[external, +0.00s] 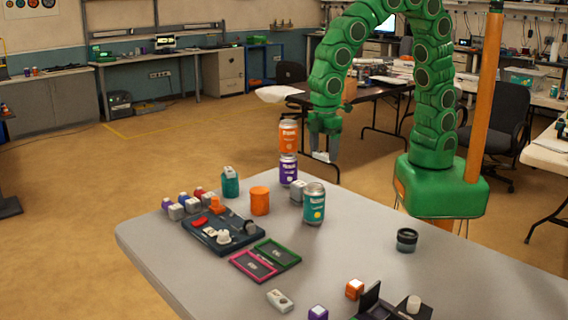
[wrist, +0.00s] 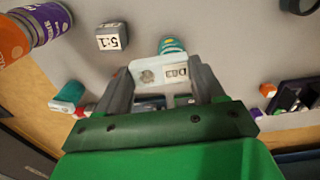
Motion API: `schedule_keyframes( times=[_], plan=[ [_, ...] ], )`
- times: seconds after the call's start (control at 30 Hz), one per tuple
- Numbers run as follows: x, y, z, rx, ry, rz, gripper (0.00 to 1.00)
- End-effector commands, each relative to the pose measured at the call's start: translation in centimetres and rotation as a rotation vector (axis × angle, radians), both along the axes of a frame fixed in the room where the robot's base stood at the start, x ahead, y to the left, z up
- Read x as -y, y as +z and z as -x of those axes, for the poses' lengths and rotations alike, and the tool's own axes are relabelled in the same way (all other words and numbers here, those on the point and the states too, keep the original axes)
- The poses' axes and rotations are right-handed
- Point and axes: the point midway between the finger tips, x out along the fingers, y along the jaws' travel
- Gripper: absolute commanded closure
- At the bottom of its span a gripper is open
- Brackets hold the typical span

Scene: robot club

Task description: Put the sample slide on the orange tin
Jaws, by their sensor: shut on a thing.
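My gripper (external: 323,145) hangs above the far side of the table, to the right of the stacked tins. It is shut on the sample slide (external: 321,156), a small white piece. In the wrist view the slide (wrist: 160,72), with a round grey spot and a printed label, lies between the fingers of my gripper (wrist: 161,80). The orange tin (external: 288,136) stands upright on top of a purple tin (external: 288,170). In the wrist view the orange tin (wrist: 12,42) is at the left edge, partly cut off, apart from the slide.
A teal tin (external: 314,205) and a grey labelled cube (external: 298,190) stand near the stack. An orange cup (external: 260,201) and a teal bottle (external: 230,185) are to its left. Another white piece (external: 280,300) lies at the front.

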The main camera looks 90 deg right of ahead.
Motion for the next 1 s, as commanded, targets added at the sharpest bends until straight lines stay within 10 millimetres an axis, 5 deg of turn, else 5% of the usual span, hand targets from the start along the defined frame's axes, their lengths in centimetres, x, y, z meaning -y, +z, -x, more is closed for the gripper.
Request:
schedule_keyframes(
  times=[0.2, 0.43, 1.0],
  plan=[
    [3.0, 1.4, -4.1, 0.001, -0.019, 0.001, 0.61],
    [4.7, 2.2, -6.0, 0.0, -0.025, 0.001, 0.61],
    [3.4, 0.1, -11.1, -0.001, -0.025, 0.002, 0.61]
  ],
)
